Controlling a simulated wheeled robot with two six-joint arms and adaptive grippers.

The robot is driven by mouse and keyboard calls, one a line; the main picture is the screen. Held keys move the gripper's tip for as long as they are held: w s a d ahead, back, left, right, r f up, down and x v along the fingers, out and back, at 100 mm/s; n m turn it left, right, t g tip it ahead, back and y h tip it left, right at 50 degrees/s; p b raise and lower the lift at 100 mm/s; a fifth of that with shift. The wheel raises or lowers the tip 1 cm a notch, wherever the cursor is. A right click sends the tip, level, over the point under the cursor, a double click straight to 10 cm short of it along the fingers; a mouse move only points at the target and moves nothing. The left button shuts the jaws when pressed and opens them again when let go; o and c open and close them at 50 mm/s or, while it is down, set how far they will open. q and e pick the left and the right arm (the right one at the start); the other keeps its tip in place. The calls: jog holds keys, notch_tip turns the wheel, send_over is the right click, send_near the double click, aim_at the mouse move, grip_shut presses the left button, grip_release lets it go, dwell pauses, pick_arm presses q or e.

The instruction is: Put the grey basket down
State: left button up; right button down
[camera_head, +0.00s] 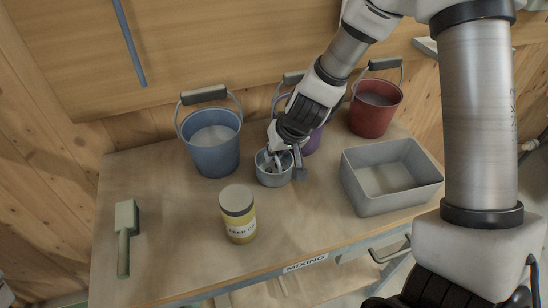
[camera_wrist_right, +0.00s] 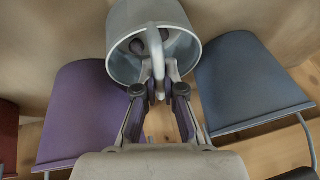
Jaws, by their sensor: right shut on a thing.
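The grey basket (camera_head: 273,168) is a small round metal pail near the middle of the wooden table (camera_head: 170,240). My right gripper (camera_head: 284,148) reaches down over it from the upper right and is shut on its handle. In the right wrist view the basket (camera_wrist_right: 122,60) hangs at the top, with its handle between the fingertips of the right gripper (camera_wrist_right: 160,95). I cannot tell whether its bottom touches the table. My left gripper is not in view.
A blue bucket (camera_head: 213,155), a purple bucket (camera_head: 312,141) and a red bucket (camera_head: 373,112) stand at the back. Room is free between scoop and jar.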

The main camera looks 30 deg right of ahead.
jog(key=shift+s+f, duration=0.1)
jog(key=shift+s, duration=0.05)
jog(key=c, duration=1.3)
grip_release()
jog(key=shift+r, duration=0.5)
jog(key=p+v, duration=1)
jog(key=v, duration=0.1)
jog(key=shift+s+r, duration=0.15)
jog(key=shift+r, duration=0.05)
